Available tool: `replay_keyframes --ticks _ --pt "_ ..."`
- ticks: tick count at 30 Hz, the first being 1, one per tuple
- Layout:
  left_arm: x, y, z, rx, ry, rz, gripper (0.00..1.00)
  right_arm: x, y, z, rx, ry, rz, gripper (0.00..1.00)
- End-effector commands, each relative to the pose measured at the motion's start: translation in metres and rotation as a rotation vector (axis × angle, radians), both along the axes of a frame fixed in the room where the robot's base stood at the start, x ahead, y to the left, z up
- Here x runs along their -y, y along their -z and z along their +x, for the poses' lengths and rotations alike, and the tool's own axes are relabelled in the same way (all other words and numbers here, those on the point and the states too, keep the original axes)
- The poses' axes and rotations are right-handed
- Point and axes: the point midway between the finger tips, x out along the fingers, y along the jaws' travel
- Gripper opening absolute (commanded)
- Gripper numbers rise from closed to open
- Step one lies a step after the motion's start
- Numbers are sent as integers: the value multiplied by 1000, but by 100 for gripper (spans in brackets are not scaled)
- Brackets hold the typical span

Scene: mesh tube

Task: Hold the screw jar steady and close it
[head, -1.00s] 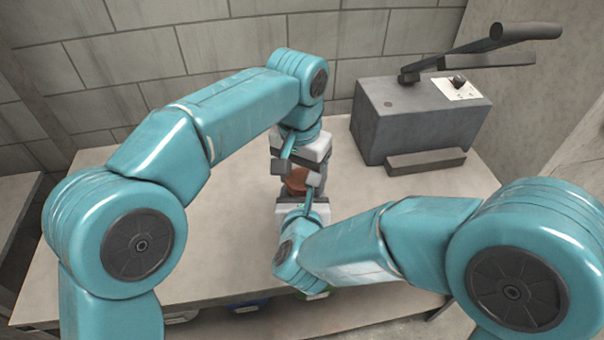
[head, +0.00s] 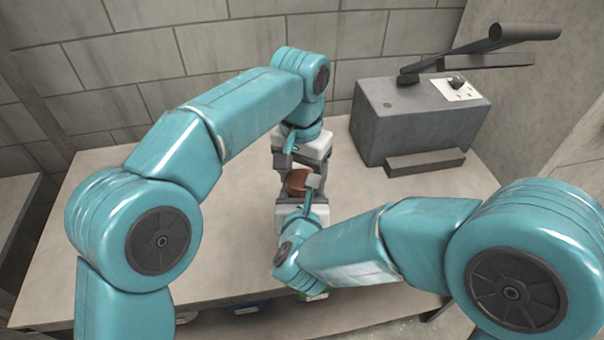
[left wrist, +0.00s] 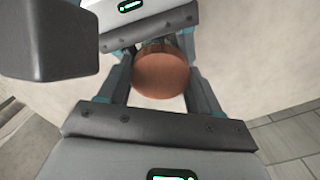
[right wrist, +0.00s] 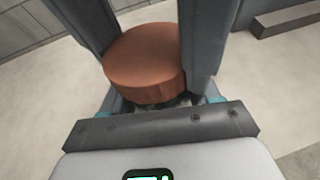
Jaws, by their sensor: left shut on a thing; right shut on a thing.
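The screw jar shows mostly as its round reddish-brown lid (head: 299,182), on the worktable in front of me. The lid also shows in the left wrist view (left wrist: 160,74) and the right wrist view (right wrist: 145,60). My left gripper (head: 297,173) comes from the far side, its fingers on either side of the lid, shut on it. My right gripper (head: 306,196) comes from the near side and is shut on the jar body, below the lid. The body is mostly hidden by fingers and lid. I cannot tell how far the lid is screwed down.
A grey box-shaped machine (head: 420,125) with a long dark lever (head: 500,45) stands at the back right of the table (head: 110,240). A block wall (head: 120,60) closes off the back. The table's left part is clear. Partly hidden coloured items show below the front edge.

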Motion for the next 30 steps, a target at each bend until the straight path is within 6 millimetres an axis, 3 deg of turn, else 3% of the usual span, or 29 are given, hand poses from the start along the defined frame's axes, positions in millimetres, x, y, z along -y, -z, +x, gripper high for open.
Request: replay_keyframes --ticks 1,30 --pt "0 8 -1 -14 2 11 15 -2 -10 3 28 -2 3 6" --pt "-1 19 1 -33 3 16 15 -3 -11 3 29 -4 1 6"
